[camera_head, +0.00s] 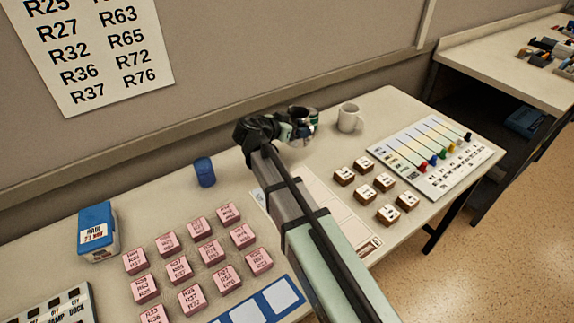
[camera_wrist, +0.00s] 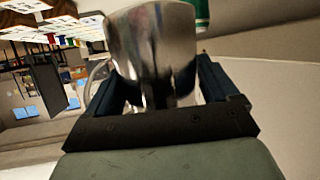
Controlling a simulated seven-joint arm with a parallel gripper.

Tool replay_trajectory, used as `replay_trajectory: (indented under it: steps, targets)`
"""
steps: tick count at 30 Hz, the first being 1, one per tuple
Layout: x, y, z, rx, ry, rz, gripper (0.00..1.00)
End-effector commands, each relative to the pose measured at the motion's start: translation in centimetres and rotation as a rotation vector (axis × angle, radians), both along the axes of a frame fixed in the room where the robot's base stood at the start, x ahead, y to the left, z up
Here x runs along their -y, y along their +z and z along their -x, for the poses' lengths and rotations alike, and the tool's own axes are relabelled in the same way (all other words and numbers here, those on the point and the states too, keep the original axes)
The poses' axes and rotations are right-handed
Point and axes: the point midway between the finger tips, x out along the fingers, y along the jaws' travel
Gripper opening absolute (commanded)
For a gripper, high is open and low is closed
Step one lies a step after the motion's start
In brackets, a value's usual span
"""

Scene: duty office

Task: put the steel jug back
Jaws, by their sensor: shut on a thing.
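The steel jug (camera_wrist: 155,45) is shiny and fills the space between the fingers in the wrist view. My gripper (camera_wrist: 158,85) is shut on it. In the head view my gripper (camera_head: 303,122) is over the back of the table, left of the white mug. There the jug is mostly hidden by the gripper and arm. Whether its base touches the table cannot be told. A pale curved shape (camera_wrist: 92,78) shows left of the jug in the wrist view; I cannot tell what it belongs to.
A white mug (camera_head: 349,118) stands close right of my gripper. A green thing (camera_wrist: 203,14) is just behind the jug. A blue cup (camera_head: 204,172) stands to the left. Labelled blocks (camera_head: 373,188) and a slider board (camera_head: 425,155) lie at right, pink blocks (camera_head: 200,228) at front left.

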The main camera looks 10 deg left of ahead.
Motion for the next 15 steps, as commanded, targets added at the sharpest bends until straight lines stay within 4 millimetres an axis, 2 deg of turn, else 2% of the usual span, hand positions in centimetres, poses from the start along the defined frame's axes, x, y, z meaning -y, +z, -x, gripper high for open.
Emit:
replay_trajectory:
  steps: [1, 6, 11, 15]
  targets:
    - [-0.9, 0.3, 0.7, 0.002, 0.004, 0.0, 0.42]
    - [-2.6, 0.8, 2.1, 0.003, 0.003, -0.002, 0.42]
    - [-3.0, 0.6, 2.6, 0.004, 0.001, -0.002, 0.42]
    - [-3.1, -0.6, 2.6, 0.002, 0.001, 0.001, 0.42]
